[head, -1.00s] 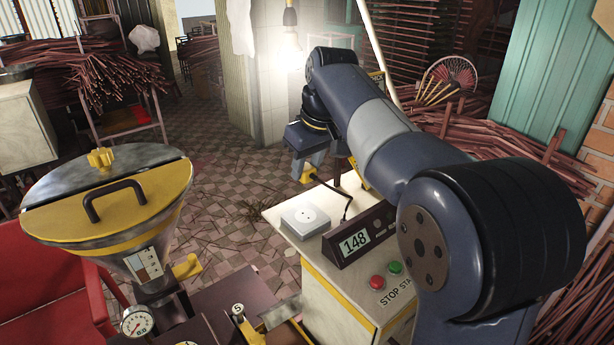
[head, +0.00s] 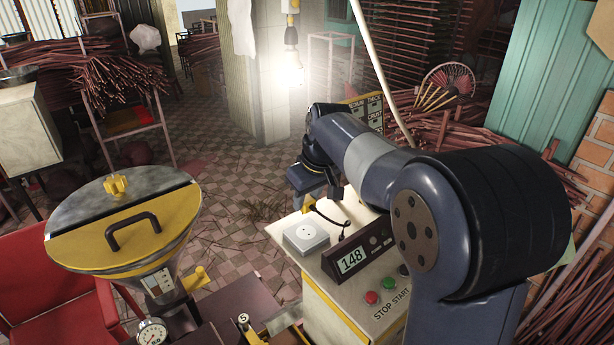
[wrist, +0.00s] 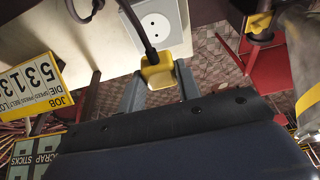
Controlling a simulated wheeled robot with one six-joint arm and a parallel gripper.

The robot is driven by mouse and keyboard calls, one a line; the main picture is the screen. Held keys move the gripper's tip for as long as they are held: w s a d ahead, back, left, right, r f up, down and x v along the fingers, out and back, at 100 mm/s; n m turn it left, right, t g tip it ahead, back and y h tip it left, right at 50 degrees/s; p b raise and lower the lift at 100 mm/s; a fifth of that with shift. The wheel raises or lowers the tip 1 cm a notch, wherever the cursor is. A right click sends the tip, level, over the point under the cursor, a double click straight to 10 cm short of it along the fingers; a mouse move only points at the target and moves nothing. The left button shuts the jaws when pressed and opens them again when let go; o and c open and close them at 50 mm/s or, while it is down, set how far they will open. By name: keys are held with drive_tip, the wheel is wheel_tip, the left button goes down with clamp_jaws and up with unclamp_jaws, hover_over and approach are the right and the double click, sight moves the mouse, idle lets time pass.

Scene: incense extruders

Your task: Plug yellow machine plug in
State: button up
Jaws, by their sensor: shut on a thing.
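The yellow plug (wrist: 158,74) is held between the two fingers of my gripper (wrist: 159,86) in the wrist view. A dark cord runs from the plug up and to the left. In the head view my gripper (head: 313,193) hangs at the far edge of the white counter, with a bit of the plug (head: 309,203) showing below it. The white square socket (head: 306,236) with round recess sits on the counter, nearer the camera than my gripper. It also shows in the wrist view (wrist: 172,12), just beyond the plug. The plug is apart from the socket.
A dark display box (head: 352,259) reading 148 stands to the right of the socket, with red and green buttons (head: 372,297) in front. A yellow-lidded hopper (head: 124,225) is at left. A job sign (wrist: 40,85) hangs at left in the wrist view.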

sight(304, 231)
drive_tip(key=shift+s+f, duration=0.1)
drive_tip(key=shift+f, duration=0.1)
idle(0.4)
drive_tip(key=shift+f+b, duration=2.3)
drive_tip(key=shift+f, duration=0.6)
drive_tip(key=shift+f, duration=0.6)
idle(0.4)
drive_tip(key=o, duration=1.1)
drive_tip(key=shift+c, duration=0.2)
drive_tip(key=b+v, duration=0.1)
drive_tip(key=v, duration=1)
drive_tip(key=shift+f, duration=0.15)
